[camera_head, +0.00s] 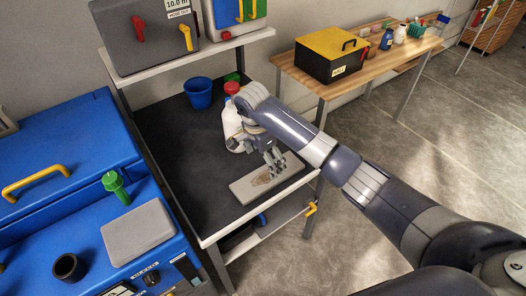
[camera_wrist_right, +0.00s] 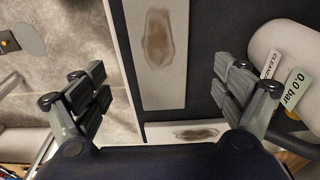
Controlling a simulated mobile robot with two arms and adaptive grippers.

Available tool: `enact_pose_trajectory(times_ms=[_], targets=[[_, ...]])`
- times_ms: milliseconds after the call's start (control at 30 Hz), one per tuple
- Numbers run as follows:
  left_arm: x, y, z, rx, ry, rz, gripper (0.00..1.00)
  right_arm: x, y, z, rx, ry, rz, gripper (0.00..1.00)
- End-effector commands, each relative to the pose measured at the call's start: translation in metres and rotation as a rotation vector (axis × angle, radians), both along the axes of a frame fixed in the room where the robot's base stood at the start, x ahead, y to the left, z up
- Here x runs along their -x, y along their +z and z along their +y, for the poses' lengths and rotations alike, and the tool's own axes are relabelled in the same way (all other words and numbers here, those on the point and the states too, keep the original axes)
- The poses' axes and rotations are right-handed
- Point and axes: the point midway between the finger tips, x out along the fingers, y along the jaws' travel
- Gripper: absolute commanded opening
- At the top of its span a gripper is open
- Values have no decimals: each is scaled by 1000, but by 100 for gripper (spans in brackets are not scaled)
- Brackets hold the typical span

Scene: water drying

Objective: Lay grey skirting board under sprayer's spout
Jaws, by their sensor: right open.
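A grey skirting board (camera_head: 246,187) with a brown stain lies flat near the front edge of the black-topped bench. In the wrist view a stained grey board (camera_wrist_right: 172,88) runs away beyond my fingers. A second stained pale piece (camera_wrist_right: 165,131) lies crosswise, nearer and apart from it. The white sprayer (camera_head: 231,125) with a red top stands behind the board; its body (camera_wrist_right: 280,48) shows at the right of the wrist view, its spout is not clear. My right gripper (camera_head: 273,160), also in the wrist view (camera_wrist_right: 156,92), is open and empty above the board. My left gripper is out of view.
A blue cup (camera_head: 198,93) stands at the back of the black bench top (camera_head: 180,150). The bench's left part is clear. A blue machine (camera_head: 60,150) stands to the left. A wooden table (camera_head: 375,62) with a yellow-lidded box (camera_head: 332,55) stands at the back right.

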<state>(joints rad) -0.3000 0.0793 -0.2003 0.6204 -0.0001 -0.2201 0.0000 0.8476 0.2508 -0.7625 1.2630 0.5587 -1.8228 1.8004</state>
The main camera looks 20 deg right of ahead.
Motion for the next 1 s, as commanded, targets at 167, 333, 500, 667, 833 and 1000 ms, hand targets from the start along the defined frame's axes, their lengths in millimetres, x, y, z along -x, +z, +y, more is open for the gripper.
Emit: enact_pose_trajectory(times_ms=[167, 333, 500, 667, 833, 1000], targets=[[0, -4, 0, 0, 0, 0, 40, 1, 29, 6, -3, 1, -2, 91], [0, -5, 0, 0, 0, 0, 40, 2, 42, 6, -1, 0, 0, 91], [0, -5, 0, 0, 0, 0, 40, 2, 44, 6, 0, 0, 1, 91], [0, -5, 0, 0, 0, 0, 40, 2, 44, 7, 0, 0, 1, 91], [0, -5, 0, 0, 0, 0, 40, 2, 44, 6, -1, 0, 1, 91], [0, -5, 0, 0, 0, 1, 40, 10, 32, 12, -13, 50, 7, 91]])
